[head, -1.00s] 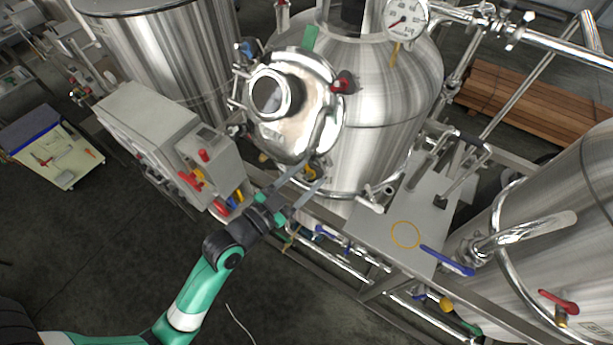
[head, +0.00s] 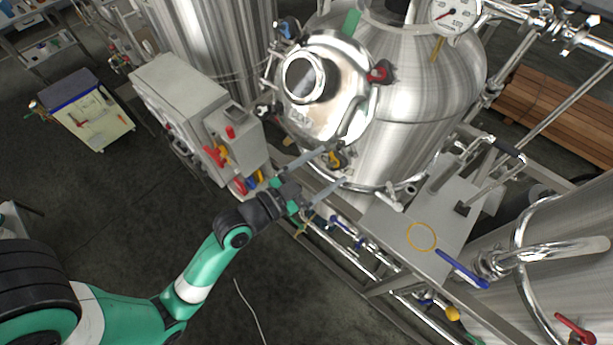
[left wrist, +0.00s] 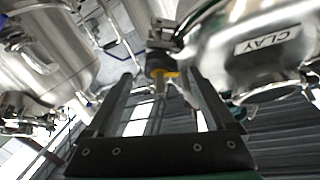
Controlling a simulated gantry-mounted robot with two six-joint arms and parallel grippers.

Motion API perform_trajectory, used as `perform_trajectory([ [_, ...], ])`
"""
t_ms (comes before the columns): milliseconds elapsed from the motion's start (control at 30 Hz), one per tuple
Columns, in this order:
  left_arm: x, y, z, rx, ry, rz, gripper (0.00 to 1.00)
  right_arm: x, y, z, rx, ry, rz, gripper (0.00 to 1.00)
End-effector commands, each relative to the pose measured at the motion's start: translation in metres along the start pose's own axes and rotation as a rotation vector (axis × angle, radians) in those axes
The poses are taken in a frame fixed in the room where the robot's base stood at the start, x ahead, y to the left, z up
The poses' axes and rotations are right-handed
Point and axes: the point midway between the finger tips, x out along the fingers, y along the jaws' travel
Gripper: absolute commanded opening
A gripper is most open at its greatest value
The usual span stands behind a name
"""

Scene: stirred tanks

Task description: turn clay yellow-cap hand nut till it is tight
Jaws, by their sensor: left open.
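The clay tank's round steel hatch (head: 345,112) is on the upper side of the middle tank; its CLAY label (left wrist: 268,40) shows in the left wrist view. The yellow-cap hand nut (head: 338,160) sits at the hatch's lower rim, dark with a yellow band. In the left wrist view the nut (left wrist: 161,72) and its stem appear between the finger lines. My left gripper (head: 340,165) is open, its fingertips to either side of the nut in the picture. I cannot tell whether they touch it or how deep they reach. My right gripper is not in view.
A red-handled clamp (head: 379,73) sits at the hatch's right rim. A grey control box (head: 185,90) with red and yellow knobs stands left of the tank. A steel platform (head: 400,228) with pipes lies to the right. Open floor is at lower left.

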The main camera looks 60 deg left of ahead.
Motion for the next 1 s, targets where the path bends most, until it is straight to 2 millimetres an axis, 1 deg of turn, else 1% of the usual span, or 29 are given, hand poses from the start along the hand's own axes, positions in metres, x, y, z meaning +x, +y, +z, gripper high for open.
perform_trajectory([
  [100, -0.027, 0.001, 0.005, 0.000, -0.003, -0.002, 0.88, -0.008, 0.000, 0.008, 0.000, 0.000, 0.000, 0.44],
  [300, -0.075, 0.001, 0.005, 0.000, -0.003, -0.003, 0.88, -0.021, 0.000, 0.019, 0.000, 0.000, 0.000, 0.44],
  [400, -0.091, -0.001, 0.001, -0.001, -0.007, 0.000, 0.88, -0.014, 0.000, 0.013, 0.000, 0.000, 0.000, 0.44],
  [500, -0.099, 0.000, 0.001, 0.000, -0.004, 0.000, 0.88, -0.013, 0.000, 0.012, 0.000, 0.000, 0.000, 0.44],
  [600, -0.102, 0.000, 0.000, 0.001, -0.001, 0.000, 0.88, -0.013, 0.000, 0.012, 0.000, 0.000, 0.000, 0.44],
  [1000, -0.101, 0.000, 0.000, 0.001, 0.000, 0.000, 0.88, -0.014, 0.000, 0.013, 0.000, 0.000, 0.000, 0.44],
])
